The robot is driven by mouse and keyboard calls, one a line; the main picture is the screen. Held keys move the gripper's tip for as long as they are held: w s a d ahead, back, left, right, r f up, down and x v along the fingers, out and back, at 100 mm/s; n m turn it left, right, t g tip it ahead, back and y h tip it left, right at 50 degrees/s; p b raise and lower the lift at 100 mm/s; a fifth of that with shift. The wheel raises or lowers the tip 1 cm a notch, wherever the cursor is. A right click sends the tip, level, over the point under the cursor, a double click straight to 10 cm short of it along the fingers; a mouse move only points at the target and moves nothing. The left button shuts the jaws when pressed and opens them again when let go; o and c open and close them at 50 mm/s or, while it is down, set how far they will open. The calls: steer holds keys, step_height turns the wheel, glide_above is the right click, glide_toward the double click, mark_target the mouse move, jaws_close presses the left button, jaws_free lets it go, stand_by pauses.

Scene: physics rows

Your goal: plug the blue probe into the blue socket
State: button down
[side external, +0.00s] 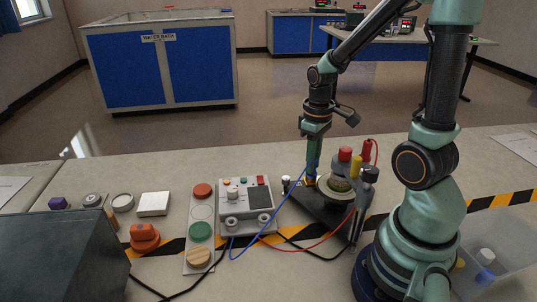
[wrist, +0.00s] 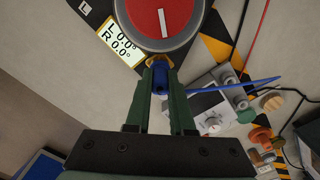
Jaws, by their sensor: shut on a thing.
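My gripper (side external: 312,172) is shut on the blue probe (wrist: 159,78), which points down at the dark stand (side external: 320,207). The probe's blue cable (side external: 276,215) runs down and left across the table; it leaves to the right in the wrist view. A small yellow-gold piece (wrist: 159,62) shows at the probe's far end, beside the rim of a round red-topped part (wrist: 160,18). I cannot make out the blue socket apart from the probe. The fingers and probe cover that spot, so I cannot tell whether the tip is in anything.
The stand carries red, yellow and black upright parts close to my gripper's right. A grey meter box (side external: 247,205) stands to the left, beside a board with coloured discs (side external: 201,230). Red and black cables cross the table. A clear bin (side external: 500,245) is at the right.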

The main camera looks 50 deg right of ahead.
steer(key=shift+f, duration=0.1)
steer(key=shift+c, duration=2.3)
jaws_free()
steer(key=shift+r, duration=3.75)
steer(key=shift+w+a+r, duration=0.15)
steer(key=shift+a+r, duration=0.05)
steer(key=shift+a, duration=0.15)
steer(key=w+a+r+t, duration=0.1)
steer(key=a+r+t, duration=0.4)
steer(key=a, duration=0.6)
steer(key=shift+a+r+t, duration=0.15)
steer(key=shift+r+t, duration=0.15)
steer(key=shift+r, duration=0.5)
